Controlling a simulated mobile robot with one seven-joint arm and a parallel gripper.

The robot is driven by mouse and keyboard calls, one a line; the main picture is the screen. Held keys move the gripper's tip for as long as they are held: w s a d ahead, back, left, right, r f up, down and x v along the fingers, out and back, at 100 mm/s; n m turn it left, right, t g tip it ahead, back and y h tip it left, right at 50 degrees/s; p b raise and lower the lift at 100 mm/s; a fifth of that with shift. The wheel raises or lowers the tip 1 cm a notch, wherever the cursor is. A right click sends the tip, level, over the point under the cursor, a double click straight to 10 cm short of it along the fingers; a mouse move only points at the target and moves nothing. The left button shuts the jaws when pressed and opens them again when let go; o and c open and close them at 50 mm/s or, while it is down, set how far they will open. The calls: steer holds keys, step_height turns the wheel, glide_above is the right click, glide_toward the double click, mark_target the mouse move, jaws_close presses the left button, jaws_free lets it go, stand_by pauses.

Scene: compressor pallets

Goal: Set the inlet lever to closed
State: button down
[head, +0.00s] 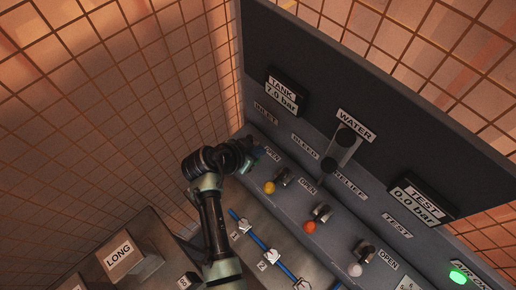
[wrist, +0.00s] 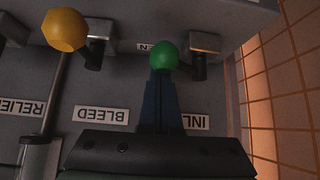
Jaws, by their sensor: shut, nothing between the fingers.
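The inlet lever has a green ball knob (wrist: 165,54) on a short dark arm, beside a metal block (wrist: 204,42). In the wrist view my gripper (wrist: 160,78) is shut and empty, with its fingertips at the green knob. I cannot tell whether they touch it. The INLET label (wrist: 195,122) is partly covered by my gripper. An OPEN label (wrist: 146,46) is partly hidden beside the knob. In the head view my gripper (head: 258,152) is over the inlet end of the panel and hides the inlet lever, below the INLET label (head: 266,114).
The bleed lever's yellow knob (wrist: 64,29) is beside the inlet lever; it also shows in the head view (head: 269,187). An orange knob (head: 310,227) and a white knob (head: 355,269) follow along the panel. A tiled wall (wrist: 285,80) stands close on the inlet side.

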steer(key=shift+s+a+f+m+g+h+b, duration=0.1)
steer(key=shift+a+m+g+h+b, duration=0.3)
steer(key=shift+m+b, duration=0.55)
steer(key=a+m+g+b, duration=0.1)
steer(key=b, duration=0.1)
steer(key=shift+s+f+h+b, duration=0.1)
steer(key=shift+f+h+b, duration=0.05)
steer(key=shift+h+b, duration=0.15)
steer(key=a+b, duration=0.2)
steer(key=shift+a+b, duration=0.15)
steer(key=shift+b, duration=0.25)
steer(key=shift+w+a+b, duration=0.45)
steer(key=shift+a+b, duration=0.4)
steer(key=shift+b, duration=0.25)
steer(key=shift+r, duration=0.2)
steer(key=shift+w+a+r, duration=0.1)
steer(key=shift+a, duration=0.05)
